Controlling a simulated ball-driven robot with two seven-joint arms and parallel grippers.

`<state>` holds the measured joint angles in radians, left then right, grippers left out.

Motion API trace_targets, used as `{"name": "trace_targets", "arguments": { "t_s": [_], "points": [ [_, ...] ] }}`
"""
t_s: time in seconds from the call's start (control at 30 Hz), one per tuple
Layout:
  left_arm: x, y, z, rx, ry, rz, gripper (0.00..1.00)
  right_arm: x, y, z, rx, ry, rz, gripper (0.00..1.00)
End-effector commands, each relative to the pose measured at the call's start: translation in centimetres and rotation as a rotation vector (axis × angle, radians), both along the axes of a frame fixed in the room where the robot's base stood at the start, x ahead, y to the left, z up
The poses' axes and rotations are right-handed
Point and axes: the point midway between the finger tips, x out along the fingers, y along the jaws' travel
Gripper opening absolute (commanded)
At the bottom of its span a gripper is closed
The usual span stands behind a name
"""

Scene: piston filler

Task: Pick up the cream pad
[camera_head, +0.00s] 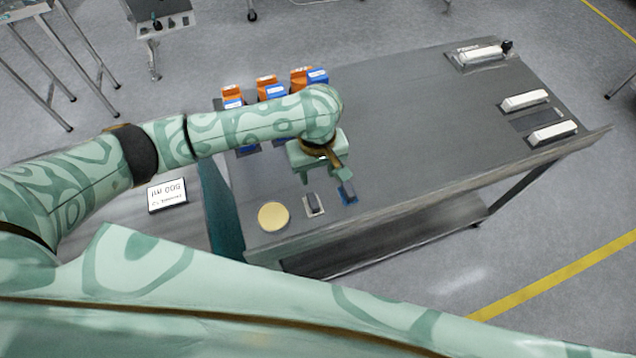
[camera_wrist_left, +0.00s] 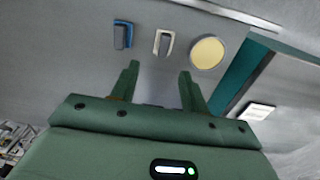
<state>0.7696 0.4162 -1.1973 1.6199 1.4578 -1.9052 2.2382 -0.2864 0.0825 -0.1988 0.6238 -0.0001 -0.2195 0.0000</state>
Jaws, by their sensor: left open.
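The cream pad (camera_head: 314,205), a small pale rectangle with a dark grey block on top, lies near the table's front edge. In the left wrist view the cream pad (camera_wrist_left: 163,43) sits beyond the fingertips, roughly between them. A similar blue pad (camera_head: 347,192) with a grey block lies to its right in the head view, and the blue pad also shows in the left wrist view (camera_wrist_left: 123,35). My left gripper (camera_head: 325,178) is open and empty, apart from the pad and behind it in the head view. Its fingers (camera_wrist_left: 159,72) show spread. My right gripper is not in view.
A round pale yellow disc (camera_head: 273,217) lies left of the cream pad. Orange and blue boxes (camera_head: 267,86) stand behind my left arm. White bars (camera_head: 525,100) sit on dark plates at the table's right. The table's (camera_head: 420,130) middle is clear.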

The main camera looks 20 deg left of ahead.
Motion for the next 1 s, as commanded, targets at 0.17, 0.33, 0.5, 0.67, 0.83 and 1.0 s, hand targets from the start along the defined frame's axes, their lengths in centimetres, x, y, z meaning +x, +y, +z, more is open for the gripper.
{"name": "trace_targets", "arguments": {
  "t_s": [0.17,0.33,0.5,0.67,0.83,1.0],
  "points": [
    [-0.1,0.4,-3.0,0.017,0.014,0.028,0.45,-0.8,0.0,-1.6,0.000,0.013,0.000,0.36],
    [-0.1,0.4,-7.5,0.015,0.012,0.027,0.45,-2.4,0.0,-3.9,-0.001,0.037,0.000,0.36],
    [0.0,0.5,-10.3,0.014,0.011,0.027,0.45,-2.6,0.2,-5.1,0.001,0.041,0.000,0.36],
    [0.0,0.5,-11.1,0.013,0.009,0.026,0.45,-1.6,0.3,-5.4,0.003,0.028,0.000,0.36],
    [0.1,1.1,-13.1,0.014,0.011,0.026,0.45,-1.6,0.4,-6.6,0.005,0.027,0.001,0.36],
    [0.1,1.5,-15.9,0.015,0.010,0.024,0.45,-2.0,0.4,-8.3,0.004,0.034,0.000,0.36]
  ]
}}
